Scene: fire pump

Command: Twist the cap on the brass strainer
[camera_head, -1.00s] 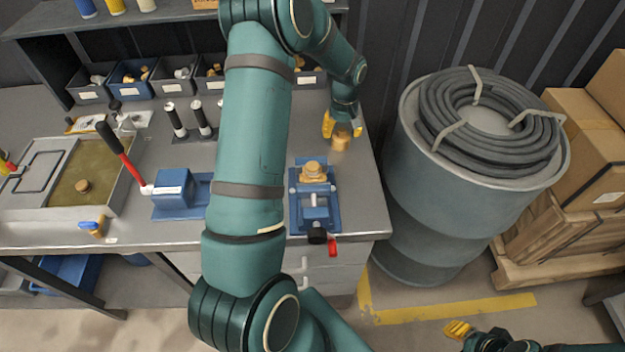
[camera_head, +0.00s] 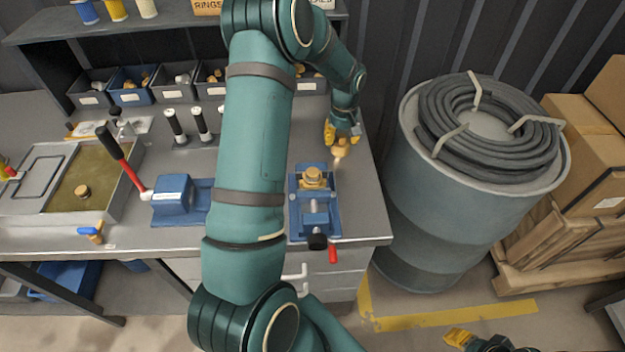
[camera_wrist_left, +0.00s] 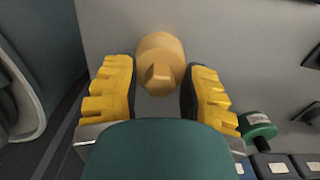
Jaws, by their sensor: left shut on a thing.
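A brass cap (camera_head: 341,152) is between the yellow fingers of my left gripper (camera_head: 341,136), at the right part of the bench. In the left wrist view the cap (camera_wrist_left: 160,62) shows a round body with a raised boss facing the camera, and the fingers (camera_wrist_left: 160,88) close on its two sides. Whether the cap touches the bench is hard to tell. The brass strainer (camera_head: 313,177) stands in the blue vise (camera_head: 314,218), below and left of my left gripper and apart from the cap. My right gripper (camera_head: 459,338) shows only partly at the lower right, away from the bench; its opening is unclear.
A blue block with a red-and-black lever (camera_head: 172,196) and a shallow tray (camera_head: 92,181) are on the left. Part bins (camera_head: 174,80) line the back. A drum with coiled hose (camera_head: 480,190) stands right of the bench. Bare bench surrounds the vise's right side.

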